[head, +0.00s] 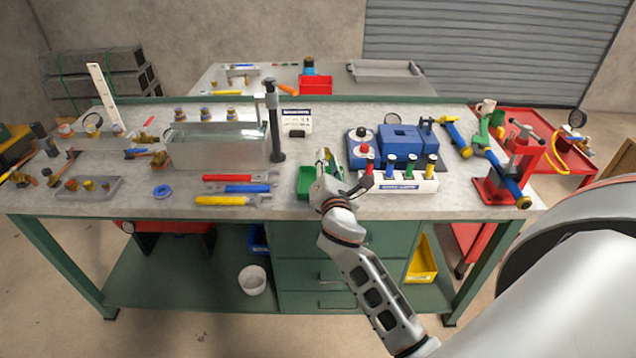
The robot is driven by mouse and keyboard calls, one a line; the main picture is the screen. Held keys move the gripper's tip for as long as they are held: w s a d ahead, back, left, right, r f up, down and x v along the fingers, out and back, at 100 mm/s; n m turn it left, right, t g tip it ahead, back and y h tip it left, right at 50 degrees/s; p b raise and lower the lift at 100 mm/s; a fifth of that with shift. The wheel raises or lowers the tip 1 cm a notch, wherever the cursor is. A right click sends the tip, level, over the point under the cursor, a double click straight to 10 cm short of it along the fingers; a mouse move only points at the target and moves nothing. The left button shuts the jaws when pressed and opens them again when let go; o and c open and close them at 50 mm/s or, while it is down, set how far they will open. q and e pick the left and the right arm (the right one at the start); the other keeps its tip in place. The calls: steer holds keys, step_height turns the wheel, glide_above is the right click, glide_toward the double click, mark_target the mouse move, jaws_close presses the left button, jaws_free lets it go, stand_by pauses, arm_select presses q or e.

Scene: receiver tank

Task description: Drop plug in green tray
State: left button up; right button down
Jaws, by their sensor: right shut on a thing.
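The green tray (306,184) sits on the bench near its front edge, left of the white plug rack (405,184). My right gripper (362,183) reaches in from the front, over the bench between tray and rack. Its dark fingertips are shut at a red plug (370,166) at the rack's left end. I cannot tell whether this plug is clear of the rack. Blue (390,165), green (410,167) and yellow (430,165) plugs stand upright in the rack. My wrist partly covers the tray's right side. My left gripper is out of view.
A clear tank (218,148) and a dark upright post (275,130) stand left of and behind the tray. Wrenches (235,189) lie to its left. A blue device (402,138) stands behind the rack, and a red vise (505,175) to its right.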

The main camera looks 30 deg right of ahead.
mark_target(328, 155)
steer(key=w+d, duration=0.1)
steer(key=w+d+m+h, duration=0.1)
steer(key=shift+w+r+g, duration=0.15)
steer(key=shift+w+g, duration=0.25)
steer(key=shift+w+d, duration=0.25)
steer(key=shift+f+h, duration=0.25)
steer(key=shift+h, duration=0.15)
steer(key=shift+f, duration=0.3)
step_height(328, 155, down, 4)
steer(key=b, duration=0.3)
steer(key=shift+f, duration=0.5)
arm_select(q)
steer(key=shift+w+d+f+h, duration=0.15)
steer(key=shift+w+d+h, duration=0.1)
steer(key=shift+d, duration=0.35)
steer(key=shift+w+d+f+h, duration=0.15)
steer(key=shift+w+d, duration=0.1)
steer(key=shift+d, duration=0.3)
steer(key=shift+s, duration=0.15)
